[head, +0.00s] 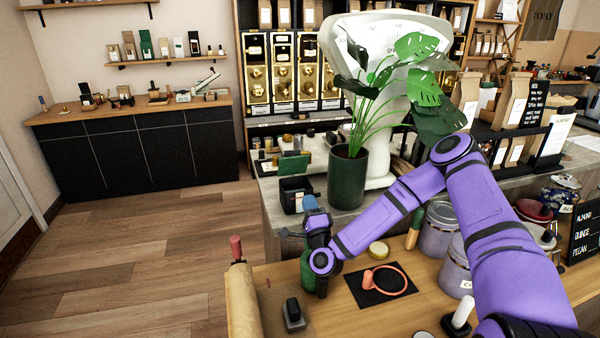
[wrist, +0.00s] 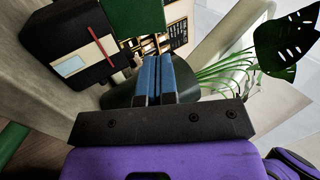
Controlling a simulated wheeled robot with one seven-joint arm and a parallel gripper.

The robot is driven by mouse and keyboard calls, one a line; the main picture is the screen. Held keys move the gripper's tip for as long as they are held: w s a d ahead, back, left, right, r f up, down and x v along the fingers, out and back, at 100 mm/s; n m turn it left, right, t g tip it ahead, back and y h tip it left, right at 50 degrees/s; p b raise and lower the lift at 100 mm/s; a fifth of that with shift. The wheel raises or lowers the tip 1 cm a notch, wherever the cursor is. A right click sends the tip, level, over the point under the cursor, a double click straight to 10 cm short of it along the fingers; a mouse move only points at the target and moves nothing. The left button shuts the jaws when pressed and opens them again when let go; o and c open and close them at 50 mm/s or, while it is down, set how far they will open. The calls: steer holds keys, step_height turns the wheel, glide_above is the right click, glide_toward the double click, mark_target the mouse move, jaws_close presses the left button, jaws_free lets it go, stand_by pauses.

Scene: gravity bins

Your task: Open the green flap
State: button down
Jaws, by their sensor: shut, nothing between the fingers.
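A green panel (head: 293,166), probably the green flap, stands upright behind a small black box on the counter. In the wrist view the green panel (wrist: 137,16) is at the top edge, partly cut off, beyond my fingertips. I cannot tell what it is hinged to. My gripper (head: 309,201) is in front of the counter, to the right of the black box and left of the plant pot. Its blue fingers (wrist: 157,62) are shut together with nothing between them. They look apart from the green panel.
The black box (head: 293,193) with a white label is close to my gripper. A potted plant (head: 347,178) stands just right. Gold-fronted bins (head: 283,82) line the back wall. A near wooden counter (head: 345,318) holds jars and an orange ring on a black mat. The floor at left is clear.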

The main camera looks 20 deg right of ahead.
mark_target(297, 158)
steer(key=x, duration=1.4)
steer(key=shift+w+r+g, duration=0.6)
steer(key=shift+w+g, duration=0.05)
steer(key=shift+g, duration=0.35)
steer(key=w+g, duration=0.1)
steer(key=w+r+g, duration=0.1)
steer(key=shift+g, duration=0.3)
steer(key=shift+w, duration=0.8)
